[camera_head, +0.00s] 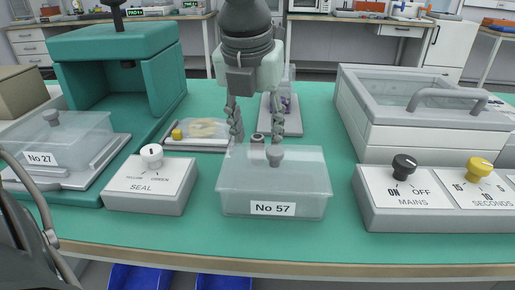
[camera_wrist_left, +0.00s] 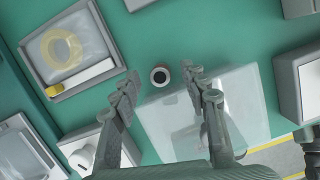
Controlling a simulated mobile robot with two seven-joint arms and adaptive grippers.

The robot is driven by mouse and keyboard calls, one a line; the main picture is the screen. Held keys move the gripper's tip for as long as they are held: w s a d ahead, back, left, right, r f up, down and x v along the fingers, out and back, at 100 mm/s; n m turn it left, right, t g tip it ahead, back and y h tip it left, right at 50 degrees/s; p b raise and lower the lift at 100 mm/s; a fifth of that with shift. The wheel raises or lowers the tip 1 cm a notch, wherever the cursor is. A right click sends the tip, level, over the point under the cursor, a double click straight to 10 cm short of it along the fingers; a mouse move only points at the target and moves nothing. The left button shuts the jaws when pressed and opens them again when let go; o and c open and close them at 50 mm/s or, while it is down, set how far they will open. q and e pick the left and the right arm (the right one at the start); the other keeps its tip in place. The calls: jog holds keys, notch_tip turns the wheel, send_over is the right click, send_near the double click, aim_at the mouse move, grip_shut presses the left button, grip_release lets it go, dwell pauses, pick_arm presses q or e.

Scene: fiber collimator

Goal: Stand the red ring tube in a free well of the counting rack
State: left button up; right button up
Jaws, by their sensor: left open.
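My left gripper (camera_head: 256,132) hangs fingers down over the middle of the bench, open. A small dark upright tube (camera_head: 257,140) stands between and slightly below its fingertips, behind the clear box labelled No 57 (camera_head: 285,185). In the left wrist view the tube (camera_wrist_left: 160,76) shows end-on as a pale rim around a dark centre with a faint reddish tint, in the gap between the two spread fingers, apart from both. Whether its ring is red is hard to tell. I cannot make out the counting rack for certain.
The clear box has a knob (camera_head: 275,156) close to the fingers. A tray with a yellow-ended item (camera_head: 198,131) lies left, beside a teal press (camera_head: 120,75). A SEAL switch box (camera_head: 150,185), a lidded case (camera_head: 420,105) and a MAINS panel (camera_head: 405,190) flank the middle.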

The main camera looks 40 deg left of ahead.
pick_arm(q)
jog(key=shift+c, duration=0.4)
grip_shut()
